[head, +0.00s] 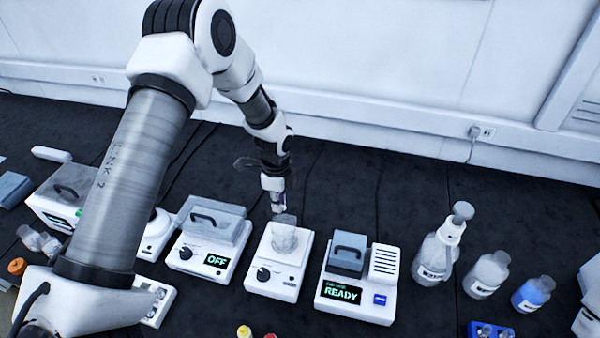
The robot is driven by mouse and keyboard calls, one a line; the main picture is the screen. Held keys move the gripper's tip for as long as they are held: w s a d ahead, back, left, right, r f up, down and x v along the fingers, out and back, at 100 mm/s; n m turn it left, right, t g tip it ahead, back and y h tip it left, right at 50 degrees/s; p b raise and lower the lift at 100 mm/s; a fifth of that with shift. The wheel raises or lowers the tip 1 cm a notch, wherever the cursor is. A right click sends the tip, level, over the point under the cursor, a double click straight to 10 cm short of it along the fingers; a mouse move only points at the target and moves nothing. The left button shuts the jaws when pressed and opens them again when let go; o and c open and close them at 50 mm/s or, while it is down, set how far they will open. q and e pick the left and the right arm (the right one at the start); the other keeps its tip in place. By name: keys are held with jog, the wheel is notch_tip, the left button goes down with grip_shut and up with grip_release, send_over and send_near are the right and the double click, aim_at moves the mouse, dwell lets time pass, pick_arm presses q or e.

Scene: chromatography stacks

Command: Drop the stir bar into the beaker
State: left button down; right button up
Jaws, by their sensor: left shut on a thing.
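My left gripper (278,203) points down just above the clear beaker (285,238). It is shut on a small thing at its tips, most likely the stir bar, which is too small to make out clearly. The beaker stands upright on a white stirrer plate (278,281) with a black knob, near the middle of the bench. The fingertips are close over the beaker's rim; I cannot tell whether they reach inside it. My right gripper is not in view.
A device reading OFF (212,242) stands left of the stirrer, and one reading READY (357,291) stands right. A stoppered flask (438,258) and bottles (487,275) stand further right. The black bench (385,190) behind is mostly clear, with thin cables.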

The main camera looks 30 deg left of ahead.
pick_arm(q)
jog(key=shift+w, duration=0.25)
jog(key=f+b, duration=0.1)
jog(key=s+f+b, duration=0.1)
jog(key=f+b, duration=0.1)
jog(key=s+f+b, duration=0.1)
jog(key=f, duration=0.1)
jog(key=shift+s+f+b, duration=0.1)
jog(key=shift+b, duration=0.3)
jog(key=shift+w+f, duration=0.15)
jog(key=shift+w, duration=0.1)
jog(key=shift+s+r, duration=0.35)
jog(key=c, duration=1.1)
grip_release()
jog(key=shift+s+r, duration=0.1)
jog(key=shift+s, duration=0.1)
jog(key=shift+w, duration=0.4)
notch_tip(320, 180, up, 12)
send_over(277, 217)
jog(key=s+d, duration=0.2)
jog(key=shift+s+a+f, duration=0.1)
jog(key=shift+a+f, duration=0.1)
jog(key=shift+a, duration=0.05)
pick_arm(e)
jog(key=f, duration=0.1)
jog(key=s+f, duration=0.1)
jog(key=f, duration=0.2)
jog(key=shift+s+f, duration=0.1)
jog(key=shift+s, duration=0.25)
